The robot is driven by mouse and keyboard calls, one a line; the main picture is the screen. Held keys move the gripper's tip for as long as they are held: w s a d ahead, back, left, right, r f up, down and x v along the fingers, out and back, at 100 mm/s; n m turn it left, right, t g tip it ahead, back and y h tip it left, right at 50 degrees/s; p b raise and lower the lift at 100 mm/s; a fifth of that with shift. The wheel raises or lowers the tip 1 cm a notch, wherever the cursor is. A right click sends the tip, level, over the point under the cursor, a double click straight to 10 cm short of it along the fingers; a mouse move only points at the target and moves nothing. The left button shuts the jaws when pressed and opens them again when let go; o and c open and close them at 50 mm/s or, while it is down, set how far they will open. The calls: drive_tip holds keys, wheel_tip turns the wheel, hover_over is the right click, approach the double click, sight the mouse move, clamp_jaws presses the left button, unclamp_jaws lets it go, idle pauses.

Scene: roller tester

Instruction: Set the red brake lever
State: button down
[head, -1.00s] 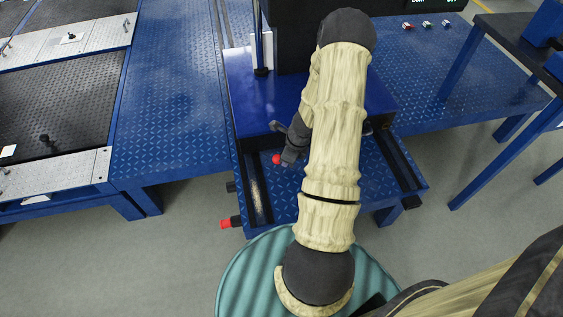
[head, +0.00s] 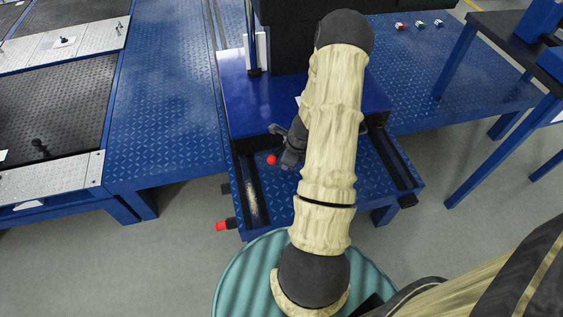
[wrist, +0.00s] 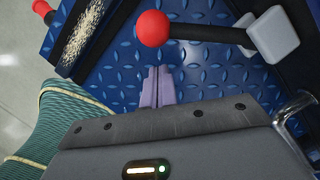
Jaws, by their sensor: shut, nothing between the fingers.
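A lever with a red ball knob (head: 271,160) and a dark rod stands over the blue tread-plate base of the tester. The wrist view shows its red knob (wrist: 153,28), with the black rod (wrist: 208,33) running right to a pale grey block (wrist: 272,35). My gripper (wrist: 160,70) is shut and empty, its two purple-grey fingers together just below the knob in that view. A small gap shows between fingertips and knob. In the head view, my arm hides most of the gripper and part of the lever.
A red-ended handle (head: 222,226) sticks out at the base's lower left. A ribbed teal drum-like surface (head: 235,285) lies in front. A blue cabinet (head: 232,95) stands behind the lever. A blue table (head: 465,90) is at right; grey floor shows between.

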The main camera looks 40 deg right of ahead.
drive_tip(key=shift+s+d+f, duration=0.25)
drive_tip(key=shift+s+d, duration=0.2)
drive_tip(key=shift+s, duration=0.35)
drive_tip(key=p+v, duration=0.4)
drive_tip(key=v, duration=0.6)
drive_tip(key=shift+a+r, duration=0.15)
